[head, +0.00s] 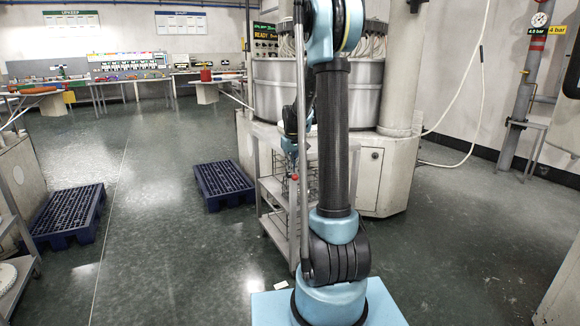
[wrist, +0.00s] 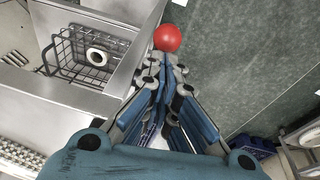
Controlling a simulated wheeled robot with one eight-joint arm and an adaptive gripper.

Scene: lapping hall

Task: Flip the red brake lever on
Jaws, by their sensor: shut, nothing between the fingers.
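A red ball-shaped knob (wrist: 167,38), which looks like the end of the brake lever, shows just past my fingertips in the wrist view. It also shows as a small red spot at the cart's near side in the head view (head: 295,178). The lever's shaft cannot be made out. My gripper (wrist: 165,62) is shut and empty, its fingertips close below the knob in the picture; I cannot tell whether they touch it. In the head view my own arm hides part of the gripper and cart.
A grey metal cart (head: 273,224) stands behind my arm. A wire basket (wrist: 72,68) with a pale ring (wrist: 98,56) sits left of the knob. Blue pallets (head: 224,184) (head: 68,216) lie on the floor to the left. Open floor lies between them and at the right.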

